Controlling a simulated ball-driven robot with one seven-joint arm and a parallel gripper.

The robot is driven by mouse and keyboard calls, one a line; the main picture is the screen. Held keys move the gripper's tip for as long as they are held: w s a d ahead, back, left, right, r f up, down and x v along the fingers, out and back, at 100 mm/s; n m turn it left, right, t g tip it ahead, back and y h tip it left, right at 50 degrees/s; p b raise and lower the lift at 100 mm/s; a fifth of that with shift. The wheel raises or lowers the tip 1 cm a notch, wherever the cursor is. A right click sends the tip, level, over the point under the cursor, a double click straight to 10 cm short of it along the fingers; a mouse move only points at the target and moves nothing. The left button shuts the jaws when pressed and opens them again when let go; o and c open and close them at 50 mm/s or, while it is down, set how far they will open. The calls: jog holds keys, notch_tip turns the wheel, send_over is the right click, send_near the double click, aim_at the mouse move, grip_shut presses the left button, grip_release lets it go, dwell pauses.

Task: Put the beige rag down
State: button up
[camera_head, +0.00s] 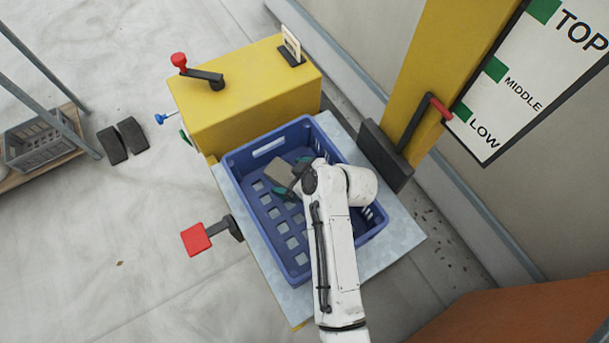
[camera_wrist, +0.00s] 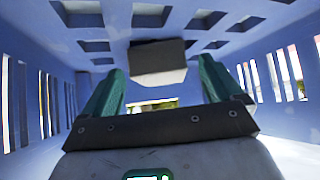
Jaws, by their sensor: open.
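The beige rag (camera_head: 278,172) looks like a small folded block and lies inside the blue crate (camera_head: 238,158), on its slotted floor. In the wrist view the rag (camera_wrist: 157,60) shows just past the fingertips, in line with the gap between them, its near side in shadow. My gripper (camera_head: 291,177) reaches down into the crate with its teal fingers spread. The fingers stand apart with no contact on the rag visible. My arm hides the right part of the crate floor.
The crate stands on a light platform (camera_head: 403,240) beside a yellow box (camera_head: 235,100) with a red-knobbed lever (camera_head: 180,62). A red pedal (camera_head: 196,240) juts out at left. A yellow post (camera_head: 425,70) with a level sign (camera_head: 525,85) rises at right. Crate walls surround my gripper.

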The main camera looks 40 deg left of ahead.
jog(key=v, duration=1.1)
jog(key=shift+d+r+p, duration=0.2)
jog(key=shift+d+p, duration=0.05)
jog(key=shift+p, duration=0.1)
